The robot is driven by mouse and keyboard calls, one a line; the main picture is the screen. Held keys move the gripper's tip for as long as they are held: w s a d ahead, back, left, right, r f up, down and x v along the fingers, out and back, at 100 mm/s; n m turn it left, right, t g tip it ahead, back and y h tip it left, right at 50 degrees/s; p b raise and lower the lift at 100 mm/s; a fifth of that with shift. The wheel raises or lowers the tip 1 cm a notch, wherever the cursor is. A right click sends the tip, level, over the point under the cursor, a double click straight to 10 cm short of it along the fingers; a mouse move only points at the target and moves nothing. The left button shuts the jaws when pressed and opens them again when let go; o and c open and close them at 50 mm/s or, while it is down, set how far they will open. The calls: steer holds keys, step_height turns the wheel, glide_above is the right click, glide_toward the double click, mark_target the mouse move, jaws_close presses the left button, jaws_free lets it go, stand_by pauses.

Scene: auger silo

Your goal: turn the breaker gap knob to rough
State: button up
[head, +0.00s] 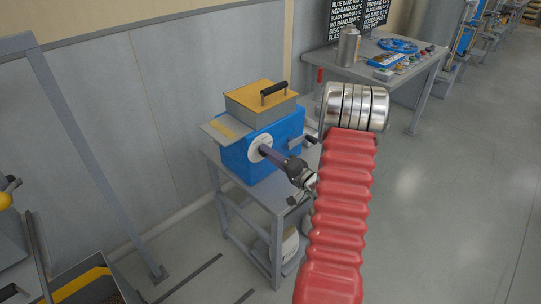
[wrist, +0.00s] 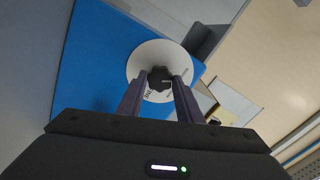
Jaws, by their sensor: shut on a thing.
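The breaker is a blue box (head: 239,157) on a small grey stand, with a grey and yellow top. On its face is a white round dial plate (head: 254,151), which also shows in the wrist view (wrist: 137,64). The black gap knob (wrist: 160,77) sits at the middle of that plate. My gripper (head: 268,153) reaches the dial from the right in the head view. In the wrist view its two fingers (wrist: 161,84) are shut on the knob, one on each side. Some dial lettering shows, but it is too small and partly hidden to read.
A grey wall (head: 130,110) stands close behind the breaker. A grey workbench (head: 400,78) with a steel canister (head: 348,47) and a blue ring-shaped part (head: 398,45) stands at the back right. The floor (head: 455,190) on the right is clear.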

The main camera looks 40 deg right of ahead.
steer(key=shift+a+f, duration=0.25)
steer(key=shift+f, duration=0.1)
steer(key=o, duration=1)
steer(key=shift+d+r, duration=0.15)
steer(key=shift+r, duration=0.05)
steer(key=shift+o, duration=0.2)
steer(key=s, duration=1.4)
steer(key=shift+d, duration=0.2)
steer(key=shift+w, duration=0.1)
